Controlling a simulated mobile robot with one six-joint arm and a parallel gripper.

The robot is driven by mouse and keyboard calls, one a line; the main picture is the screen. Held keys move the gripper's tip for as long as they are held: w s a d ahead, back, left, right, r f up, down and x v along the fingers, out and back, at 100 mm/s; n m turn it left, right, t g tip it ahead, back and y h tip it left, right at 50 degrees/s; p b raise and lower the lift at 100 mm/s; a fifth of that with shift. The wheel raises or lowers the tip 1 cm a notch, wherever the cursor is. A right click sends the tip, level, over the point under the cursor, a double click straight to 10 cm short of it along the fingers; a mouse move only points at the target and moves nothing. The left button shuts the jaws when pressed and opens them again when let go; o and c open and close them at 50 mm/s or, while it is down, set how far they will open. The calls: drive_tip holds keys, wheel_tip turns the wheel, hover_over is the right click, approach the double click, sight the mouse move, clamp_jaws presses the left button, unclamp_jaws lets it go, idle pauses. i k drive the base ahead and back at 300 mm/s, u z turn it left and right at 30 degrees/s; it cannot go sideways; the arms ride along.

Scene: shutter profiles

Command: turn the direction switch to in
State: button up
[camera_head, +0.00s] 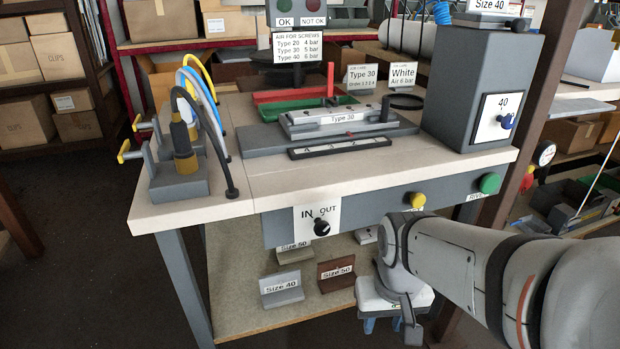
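The direction switch (321,227) is a black knob on a white plate marked IN and OUT. The plate is on the grey front panel under the worktop. The knob's exact pointing direction is too small to tell. My gripper (408,325) is at the lower right, below and to the right of the switch and apart from it. It hangs at the end of my grey and white arm, in front of the shelf. Its fingers are small and partly hidden, so their opening does not show clearly.
A yellow button (417,200) and a green button (489,183) are on the same panel, right of the switch. Size blocks, such as a grey one (282,290) and a brown one (336,273), stand on the lower shelf (235,305). The floor at left is clear.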

sight(322, 227)
drive_tip(key=z, duration=1.5)
drive_tip(key=k, duration=2)
drive_tip(key=u, duration=0.75)
drive_tip(key=i, duration=1)
drive_tip(key=u, duration=0.05)
